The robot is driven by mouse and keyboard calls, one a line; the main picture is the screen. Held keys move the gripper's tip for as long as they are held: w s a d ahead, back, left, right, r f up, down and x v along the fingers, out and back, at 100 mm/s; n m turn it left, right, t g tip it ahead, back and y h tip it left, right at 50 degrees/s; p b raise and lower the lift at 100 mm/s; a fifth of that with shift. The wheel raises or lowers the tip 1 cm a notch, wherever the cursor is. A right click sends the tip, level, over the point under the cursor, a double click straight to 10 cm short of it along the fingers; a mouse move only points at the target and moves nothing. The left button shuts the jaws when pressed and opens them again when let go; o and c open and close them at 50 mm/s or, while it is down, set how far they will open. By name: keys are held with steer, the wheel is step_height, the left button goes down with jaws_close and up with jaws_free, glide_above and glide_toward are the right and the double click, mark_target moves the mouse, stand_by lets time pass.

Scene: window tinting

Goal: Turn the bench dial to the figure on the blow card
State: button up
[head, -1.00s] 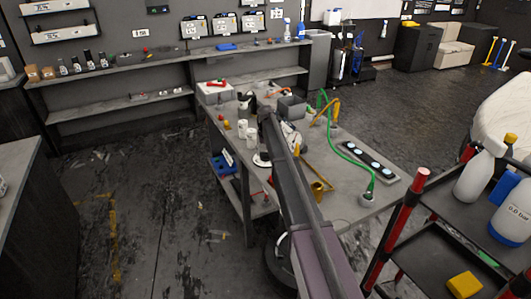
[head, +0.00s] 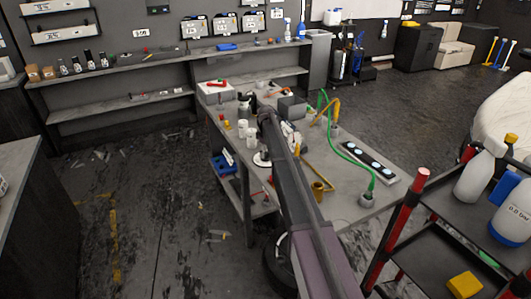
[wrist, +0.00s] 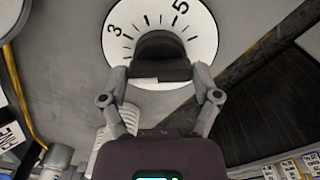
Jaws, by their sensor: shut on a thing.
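The bench dial shows in the wrist view as a white round plate (wrist: 205,38) with black tick marks and the figures 3 and 5 visible. Its dark knob (wrist: 158,42) is at the plate's middle, between the fingers of my gripper (wrist: 160,70), which is shut on it. The pads hide the lower part of the knob and plate, and I cannot read a pointer. In the head view a white disc (head: 262,159) sits at the bench's left edge, below my arm. I cannot tell which card is the blow card; the figures on the wall cards (head: 225,24) are too small to read.
The grey bench (head: 345,200) holds white cups (head: 242,128), a grey box (head: 292,106), a green hose (head: 345,153) and a strip with round lights (head: 368,159). A trolley with spray bottles (head: 480,174) stands at the right. The floor left of the bench is mostly open.

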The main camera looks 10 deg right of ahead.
steer(key=shift+n, duration=0.5)
steer(key=shift+s, duration=0.1)
steer(key=o, duration=1)
steer(key=shift+c, duration=0.2)
steer(key=shift+m, duration=0.4)
